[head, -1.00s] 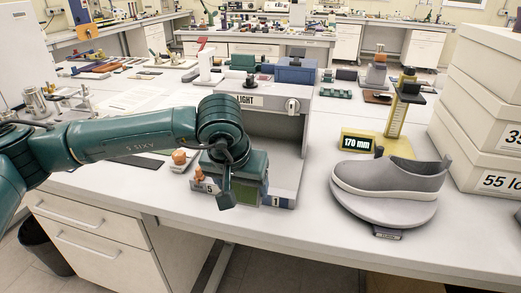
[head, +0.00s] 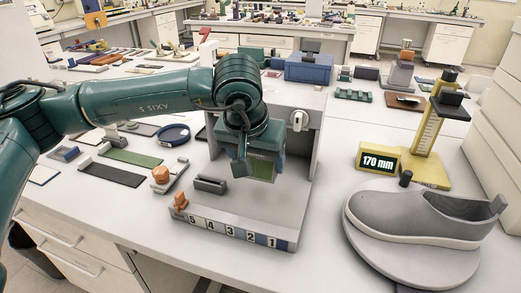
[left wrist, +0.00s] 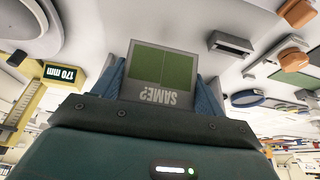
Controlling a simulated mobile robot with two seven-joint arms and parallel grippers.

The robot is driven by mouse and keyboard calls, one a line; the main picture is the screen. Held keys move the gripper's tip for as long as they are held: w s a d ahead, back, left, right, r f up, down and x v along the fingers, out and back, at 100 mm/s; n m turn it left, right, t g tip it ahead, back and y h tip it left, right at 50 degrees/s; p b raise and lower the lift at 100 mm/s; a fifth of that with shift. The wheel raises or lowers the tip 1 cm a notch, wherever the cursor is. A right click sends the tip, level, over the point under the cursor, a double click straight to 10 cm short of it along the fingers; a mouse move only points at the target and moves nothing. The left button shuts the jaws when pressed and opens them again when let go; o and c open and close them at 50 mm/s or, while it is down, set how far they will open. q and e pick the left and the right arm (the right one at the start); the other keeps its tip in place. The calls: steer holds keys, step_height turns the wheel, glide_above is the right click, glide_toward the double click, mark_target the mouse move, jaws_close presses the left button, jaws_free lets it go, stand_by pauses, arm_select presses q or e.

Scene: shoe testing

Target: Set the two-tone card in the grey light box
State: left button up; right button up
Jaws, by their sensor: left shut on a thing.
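My left gripper (head: 262,172) is shut on the two-tone card (left wrist: 162,71), which shows two close green halves and the upside-down word "SAME?" in the left wrist view. My arm hides much of the box's top and left side. A small dark slotted holder (head: 210,184) sits on the left of the box floor; it also shows in the left wrist view (left wrist: 230,43). My right gripper is out of view.
A grey shoe (head: 420,218) on a round stand and a yellow height gauge (head: 425,140) stand at right. Swatches and a blue ring (head: 173,135) lie left.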

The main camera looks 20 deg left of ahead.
mark_target(255, 177)
arm_select(q)
steer(key=shift+s, duration=0.2)
steer(key=shift+s+f+b, duration=0.1)
steer(key=shift+b, duration=0.35)
step_height(255, 177, down, 4)
steer(key=b, duration=0.3)
steer(key=shift+b, duration=0.3)
steer(key=shift+f, duration=0.2)
steer(key=shift+f+b, duration=0.5)
steer(key=shift+b, duration=0.2)
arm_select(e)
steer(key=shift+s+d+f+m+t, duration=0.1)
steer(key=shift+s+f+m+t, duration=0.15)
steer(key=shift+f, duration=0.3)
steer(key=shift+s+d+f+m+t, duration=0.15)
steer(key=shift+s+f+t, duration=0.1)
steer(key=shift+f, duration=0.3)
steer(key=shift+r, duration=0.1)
arm_select(q)
steer(key=shift+f+b, duration=0.1)
steer(key=shift+b, duration=0.4)
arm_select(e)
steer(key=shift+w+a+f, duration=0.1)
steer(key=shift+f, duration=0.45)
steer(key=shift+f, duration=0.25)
